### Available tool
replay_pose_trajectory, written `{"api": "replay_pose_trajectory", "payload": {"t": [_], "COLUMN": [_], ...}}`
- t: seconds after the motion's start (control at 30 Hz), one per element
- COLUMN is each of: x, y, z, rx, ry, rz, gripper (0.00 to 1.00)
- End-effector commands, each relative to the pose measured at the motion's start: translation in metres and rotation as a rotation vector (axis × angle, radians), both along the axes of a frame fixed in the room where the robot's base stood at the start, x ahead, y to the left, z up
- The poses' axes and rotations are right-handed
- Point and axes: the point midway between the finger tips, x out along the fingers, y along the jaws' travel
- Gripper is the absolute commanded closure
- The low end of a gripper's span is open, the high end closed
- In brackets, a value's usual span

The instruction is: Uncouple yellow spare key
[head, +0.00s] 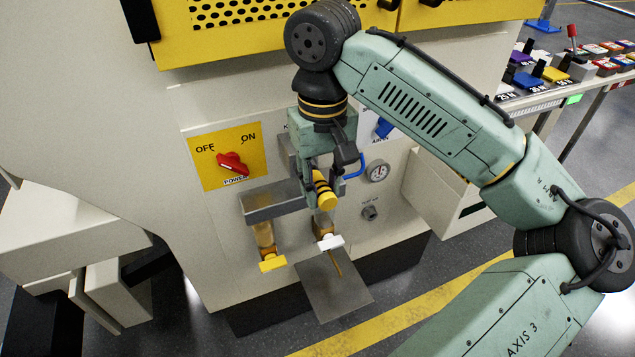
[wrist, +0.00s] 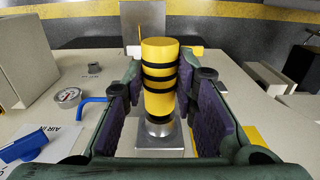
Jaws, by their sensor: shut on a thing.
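My gripper (head: 322,188) is shut on a yellow handle with black bands (wrist: 160,82). The handle stands on a round metal collar on a grey metal block, between my purple finger pads in the wrist view. In the head view, a yellow key tag (head: 272,263) is at the lower end of a brass cylinder (head: 264,236) under the left end of a grey metal bar (head: 270,203). A white key tag (head: 330,242) is to its right, below my gripper. My gripper is apart from both tags. My fingers hide part of the handle in the head view.
A red power knob (head: 232,163) is on a yellow OFF/ON plate to the left. A pressure gauge (head: 377,171) and a blue lever (wrist: 92,108) are beside my gripper. A metal plate (head: 335,285) juts out below the keys. A table with coloured items (head: 540,75) stands at right.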

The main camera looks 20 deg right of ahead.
Motion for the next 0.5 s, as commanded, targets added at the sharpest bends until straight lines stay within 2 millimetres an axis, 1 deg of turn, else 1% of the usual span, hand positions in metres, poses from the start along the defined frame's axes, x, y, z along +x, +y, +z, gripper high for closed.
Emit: {"api": "replay_pose_trajectory", "payload": {"t": [0.5], "x": [-0.016], "y": [0.000], "z": [0.000], "rx": [0.000], "ry": [0.000], "rz": [0.000], "gripper": [1.00]}}
